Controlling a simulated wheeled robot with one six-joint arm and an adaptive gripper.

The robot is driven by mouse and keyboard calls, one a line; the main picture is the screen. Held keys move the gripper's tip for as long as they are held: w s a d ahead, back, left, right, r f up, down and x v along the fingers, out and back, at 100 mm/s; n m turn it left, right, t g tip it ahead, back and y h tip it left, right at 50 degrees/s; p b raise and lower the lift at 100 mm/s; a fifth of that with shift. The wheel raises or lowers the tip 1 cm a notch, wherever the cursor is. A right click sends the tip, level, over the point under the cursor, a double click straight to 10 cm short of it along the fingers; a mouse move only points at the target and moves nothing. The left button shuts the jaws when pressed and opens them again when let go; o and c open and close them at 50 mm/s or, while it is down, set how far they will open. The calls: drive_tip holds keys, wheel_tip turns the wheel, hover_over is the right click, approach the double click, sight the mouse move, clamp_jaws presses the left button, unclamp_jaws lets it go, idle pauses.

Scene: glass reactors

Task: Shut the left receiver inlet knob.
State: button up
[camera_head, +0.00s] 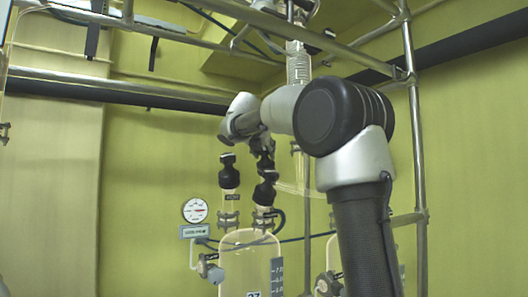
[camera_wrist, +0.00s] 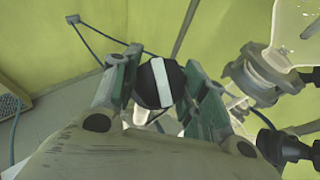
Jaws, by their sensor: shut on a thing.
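The knob (camera_wrist: 153,84) is black with a white bar across its face, and in the wrist view it sits between the two fingers of my gripper (camera_wrist: 161,68). The bar stands near upright, leaning slightly. In the head view my gripper (camera_head: 264,160) reaches down onto the right one of two black-topped valves, whose black body (camera_head: 264,193) shows below the fingers. This valve stands on top of the left glass receiver (camera_head: 245,262). My fingers partly hide the knob there.
Another black valve (camera_head: 229,175) stands close to the left of my gripper. A round gauge (camera_head: 195,210) is further left. A second receiver's fittings (camera_head: 328,284) are at the lower right. A metal frame post (camera_head: 416,140) rises at the right. In the wrist view a clamped glass joint (camera_wrist: 262,72) is near the right finger.

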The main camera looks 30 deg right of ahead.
drive_tip(key=shift+m, duration=0.4)
drive_tip(key=m+g+h, duration=0.1)
drive_tip(key=m+g, duration=0.1)
drive_tip(key=m, duration=0.1)
drive_tip(key=m+g+h, duration=0.1)
drive_tip(key=m, duration=0.2)
drive_tip(key=shift+w+g, duration=0.1)
drive_tip(key=shift+g, duration=0.3)
drive_tip(key=m+g, duration=0.1)
drive_tip(key=m, duration=0.2)
drive_tip(key=m+g, duration=0.2)
drive_tip(key=m, duration=0.1)
drive_tip(key=shift+g, duration=0.3)
drive_tip(key=shift+m+g+y, duration=0.3)
drive_tip(key=shift+m+g, duration=0.1)
drive_tip(key=shift+m, duration=0.5)
drive_tip(key=o, duration=1.1)
drive_tip(key=shift+c, duration=0.2)
drive_tip(key=shift+r+n, duration=0.1)
drive_tip(key=shift+n, duration=0.2)
